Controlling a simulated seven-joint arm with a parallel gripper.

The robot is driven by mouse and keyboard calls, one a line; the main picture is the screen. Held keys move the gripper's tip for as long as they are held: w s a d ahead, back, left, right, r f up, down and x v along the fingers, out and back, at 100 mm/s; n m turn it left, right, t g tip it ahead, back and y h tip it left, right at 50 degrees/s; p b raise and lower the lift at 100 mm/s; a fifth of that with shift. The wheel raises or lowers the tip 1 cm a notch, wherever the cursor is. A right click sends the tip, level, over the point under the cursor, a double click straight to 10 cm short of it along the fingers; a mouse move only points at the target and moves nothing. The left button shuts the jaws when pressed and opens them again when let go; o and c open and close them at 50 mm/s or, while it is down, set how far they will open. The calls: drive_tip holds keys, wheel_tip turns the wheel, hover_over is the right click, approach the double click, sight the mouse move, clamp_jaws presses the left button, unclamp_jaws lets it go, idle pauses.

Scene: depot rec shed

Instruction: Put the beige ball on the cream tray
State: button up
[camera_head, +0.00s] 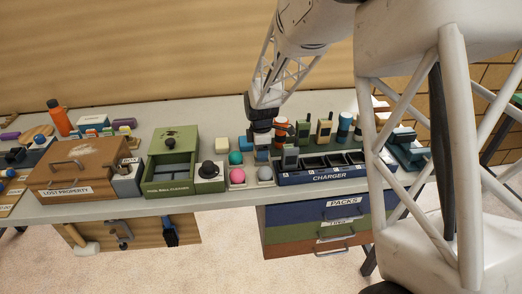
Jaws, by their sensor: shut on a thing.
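My gripper (262,139) is low over the middle of the table, beside the rear of the charger. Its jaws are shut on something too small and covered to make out.
A green box (170,188) with an open top section and a brown lost property box (70,180) stand left. The dark blue charger (330,177) is to the right, with several upright handheld devices behind it. An orange bottle (58,118) stands far left. Little table is clear around the gripper.

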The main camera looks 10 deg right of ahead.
drive_tip(key=shift+f, duration=0.55)
drive_tip(key=o, duration=1)
drive_tip(key=shift+r, duration=0.15)
wheel_tip(320, 180, up, 13)
idle(0.6)
drive_tip(key=s+d+r+m, duration=0.2)
drive_tip(key=s+r+m, duration=0.1)
drive_tip(key=s, duration=0.4)
drive_tip(key=s+d+r+m+t, duration=0.1)
drive_tip(key=s+r+m, duration=0.2)
drive_tip(key=s, duration=0.3)
drive_tip(key=s+d+r+m, duration=0.2)
drive_tip(key=s+r+m, duration=0.1)
drive_tip(key=s, duration=0.4)
drive_tip(key=s+d+f+m+t, duration=0.1)
drive_tip(key=s+m, duration=0.8)
drive_tip(key=s, duration=1)
drive_tip(key=shift+s+d+f+t, duration=0.2)
drive_tip(key=shift+s+d+t, duration=0.1)
drive_tip(key=shift+d, duration=0.45)
